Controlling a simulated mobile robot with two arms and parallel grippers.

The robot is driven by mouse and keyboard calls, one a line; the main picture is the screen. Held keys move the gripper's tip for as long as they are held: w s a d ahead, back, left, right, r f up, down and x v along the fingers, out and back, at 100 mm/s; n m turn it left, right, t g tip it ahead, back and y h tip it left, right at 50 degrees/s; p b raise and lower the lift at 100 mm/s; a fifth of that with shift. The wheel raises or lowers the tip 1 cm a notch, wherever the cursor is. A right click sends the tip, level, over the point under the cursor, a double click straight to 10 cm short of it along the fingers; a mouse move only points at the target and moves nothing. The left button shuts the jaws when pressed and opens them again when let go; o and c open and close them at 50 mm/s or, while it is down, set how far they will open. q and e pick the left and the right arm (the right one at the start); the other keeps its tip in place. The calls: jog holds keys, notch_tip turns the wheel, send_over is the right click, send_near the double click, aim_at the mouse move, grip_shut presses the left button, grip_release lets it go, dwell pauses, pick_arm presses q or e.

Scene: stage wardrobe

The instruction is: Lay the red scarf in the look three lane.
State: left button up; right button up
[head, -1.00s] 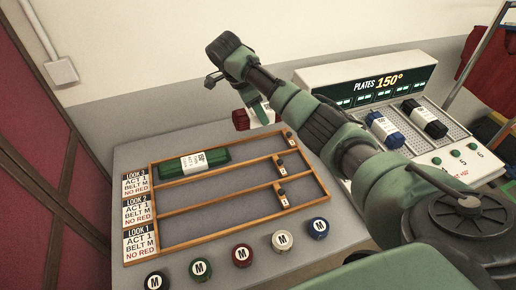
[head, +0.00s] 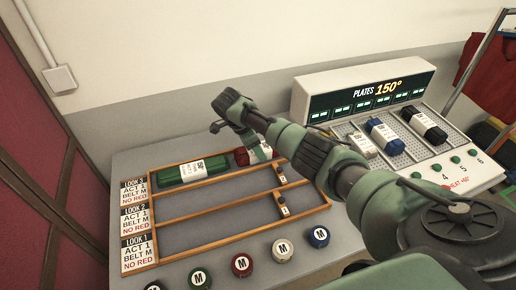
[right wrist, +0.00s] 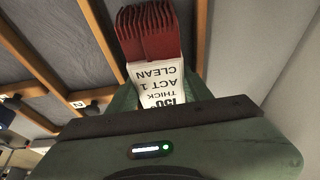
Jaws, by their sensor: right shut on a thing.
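My right gripper (head: 258,151) is shut on the red scarf (head: 242,157), a folded bundle with a white label. In the right wrist view, the red scarf (right wrist: 150,38) points away from the fingers, between two wooden rails over the look three lane (right wrist: 189,38). I cannot tell whether it touches the lane floor. A green scarf (head: 181,174) with a white label lies in the left part of the same back lane. The look 3 card (head: 134,190) reads ACT 1, BELT M, NO RED. My left gripper is not in view.
The two lanes (head: 215,198) in front are empty, with small numbered pegs at their right ends. Several round M discs (head: 242,265) line the table front. A plates unit (head: 405,148) at right holds white, blue and black bundles. A wall stands behind.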

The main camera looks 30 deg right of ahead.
jog(key=shift+f, duration=0.1)
jog(key=o, duration=1.2)
jog(key=shift+r, duration=0.2)
jog(key=b+v, duration=0.1)
jog(key=v, duration=0.9)
jog(key=shift+w+a+r, duration=0.1)
jog(key=shift+a+r, duration=0.05)
jog(key=shift+r, duration=0.15)
jog(key=shift+a+r, duration=0.3)
jog(key=shift+r, duration=0.35)
